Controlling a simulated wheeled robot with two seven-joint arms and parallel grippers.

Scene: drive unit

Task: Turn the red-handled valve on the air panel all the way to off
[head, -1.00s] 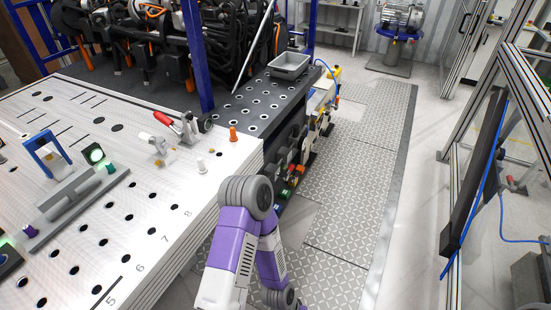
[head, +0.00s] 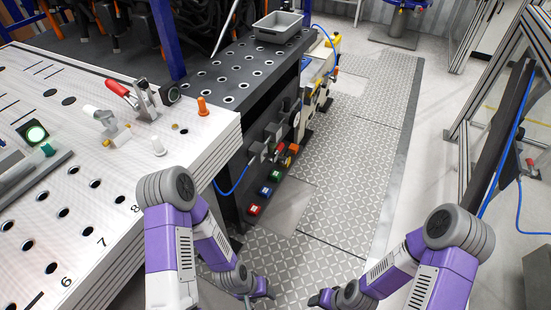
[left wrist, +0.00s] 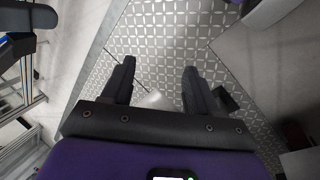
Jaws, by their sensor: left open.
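The air panel (head: 262,150) is on the side of the dark perforated bench, with dark fittings and a small red handle (head: 280,152) beside an orange part. The handle is small here, and I cannot tell its exact angle. My left gripper (head: 262,290) is low at the bottom of the head view, below and in front of the panel. In the left wrist view it is open and empty, its two dark fingers (left wrist: 158,85) apart over the patterned floor. My right gripper (head: 322,298) is at the bottom edge, away from the panel; its jaws are unclear.
The white perforated table (head: 110,200) stands left and carries a red-handled toggle clamp (head: 118,88). A grey tray (head: 278,26) stands on the bench.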

